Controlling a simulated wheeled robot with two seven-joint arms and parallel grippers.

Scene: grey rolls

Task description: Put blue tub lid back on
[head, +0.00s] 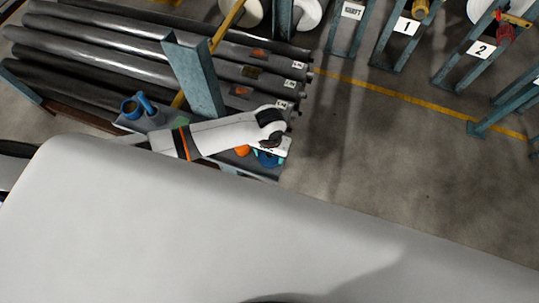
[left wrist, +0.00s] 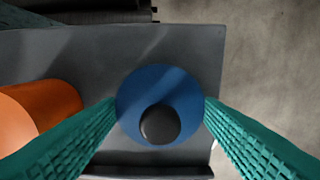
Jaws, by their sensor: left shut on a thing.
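In the left wrist view a round blue lid (left wrist: 182,88) with a dark knob (left wrist: 160,124) lies between the two teal fingers of my left gripper (left wrist: 162,108). The fingers press on its left and right edges, so the gripper is shut on it. In the head view my left gripper (head: 270,153) is at the right end of a grey shelf, with a bit of blue (head: 268,159) under it. I cannot tell whether the tub is beneath the lid; the lid covers what is below. My right gripper is not in view.
An orange rounded thing (left wrist: 38,112) stands left of the lid on the grey shelf (left wrist: 90,55). A blue jug-like thing (head: 130,108) stands farther left. A blue-grey post (head: 193,78) and long dark rolls (head: 110,45) are behind. Open floor (head: 370,150) lies to the right.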

